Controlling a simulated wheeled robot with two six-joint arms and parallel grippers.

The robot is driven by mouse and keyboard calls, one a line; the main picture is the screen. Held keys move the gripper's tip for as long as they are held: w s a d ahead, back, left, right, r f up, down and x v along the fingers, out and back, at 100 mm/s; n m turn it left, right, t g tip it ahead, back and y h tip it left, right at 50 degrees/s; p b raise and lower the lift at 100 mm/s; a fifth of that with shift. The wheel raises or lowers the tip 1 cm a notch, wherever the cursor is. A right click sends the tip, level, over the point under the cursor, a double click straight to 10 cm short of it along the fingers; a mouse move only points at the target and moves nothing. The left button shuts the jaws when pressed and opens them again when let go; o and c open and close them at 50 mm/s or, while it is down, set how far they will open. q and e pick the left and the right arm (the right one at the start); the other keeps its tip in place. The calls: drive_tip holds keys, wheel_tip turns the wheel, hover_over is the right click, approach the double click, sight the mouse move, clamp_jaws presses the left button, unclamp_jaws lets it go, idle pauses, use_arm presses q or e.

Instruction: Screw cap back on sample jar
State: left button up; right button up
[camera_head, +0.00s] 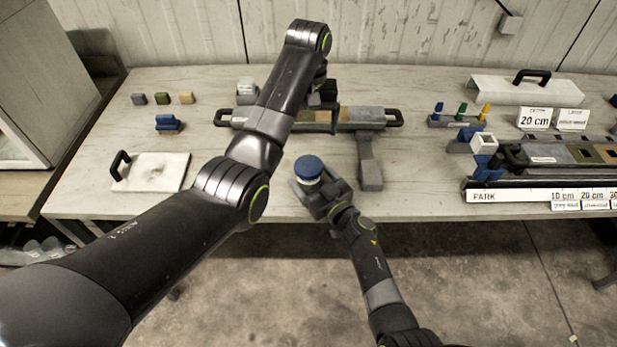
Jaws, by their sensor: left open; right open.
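The sample jar shows as a round blue cap (308,167) over a narrow pale band (310,181), near the front middle of the table. The cap looks seated on top of the jar, but I cannot tell whether it is threaded on. My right gripper (313,187) is open at the jar, low, with its grey fingers close beside it; I cannot tell whether they touch it. The jar's lower part is hidden by the fingers. My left gripper (323,95) is open, farther back above the core tray, partly hidden by its own arm.
A long core tray (363,115) with end handles lies behind the jar, partly covered by my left arm. A grey block (368,165) stands right of the jar. A white handled plate (160,172) lies at left. A peg rack (456,122) and PARK strip (520,196) are at right.

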sight(316, 183)
drive_tip(key=p+v, duration=0.2)
drive_tip(key=v, duration=0.4)
drive_tip(key=shift+s+d, duration=0.1)
drive_tip(key=shift+s, duration=0.05)
drive_tip(key=v, duration=1.1)
